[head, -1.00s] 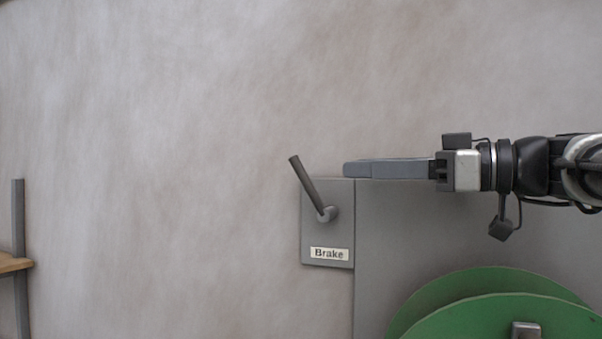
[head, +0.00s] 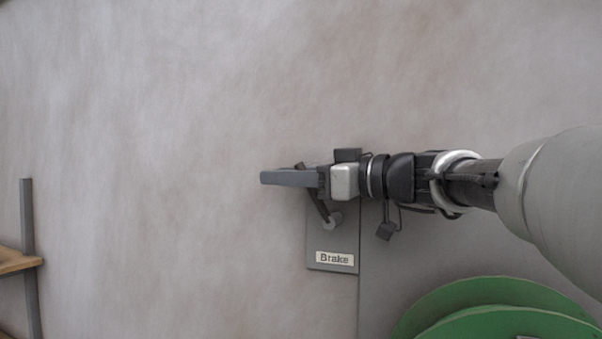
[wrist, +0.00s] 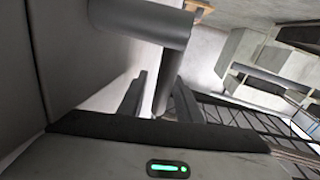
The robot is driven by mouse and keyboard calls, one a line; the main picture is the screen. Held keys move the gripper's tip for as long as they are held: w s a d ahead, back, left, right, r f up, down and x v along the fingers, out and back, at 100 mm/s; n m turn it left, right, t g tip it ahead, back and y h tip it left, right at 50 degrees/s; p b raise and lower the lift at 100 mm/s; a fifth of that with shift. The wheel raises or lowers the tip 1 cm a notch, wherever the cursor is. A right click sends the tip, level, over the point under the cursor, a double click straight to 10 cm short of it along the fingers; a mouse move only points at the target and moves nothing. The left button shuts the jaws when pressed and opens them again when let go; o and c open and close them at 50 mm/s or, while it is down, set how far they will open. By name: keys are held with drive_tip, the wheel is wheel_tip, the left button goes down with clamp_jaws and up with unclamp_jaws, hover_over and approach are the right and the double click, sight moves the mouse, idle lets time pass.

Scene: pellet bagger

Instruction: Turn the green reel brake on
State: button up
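The brake lever (head: 322,209) is a dark rod on a round pivot, on a grey plate with a "Brake" label (head: 335,259). It leans up and to the left. My gripper (head: 264,177) lies across its upper part in the head view and hides some of it; the tip shows just above my fingers. In the wrist view the lever (wrist: 164,85) runs down from a thick grey cylinder (wrist: 140,22) and passes between my two parted fingers. I cannot tell whether either finger touches it. The green reel (head: 500,295) is at the lower right.
A grey panel (head: 385,285) stands behind the reel, to the right of the brake plate. A rack with a wooden shelf (head: 14,261) is at the far left. The wall above and left of the lever is bare.

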clamp_jaws()
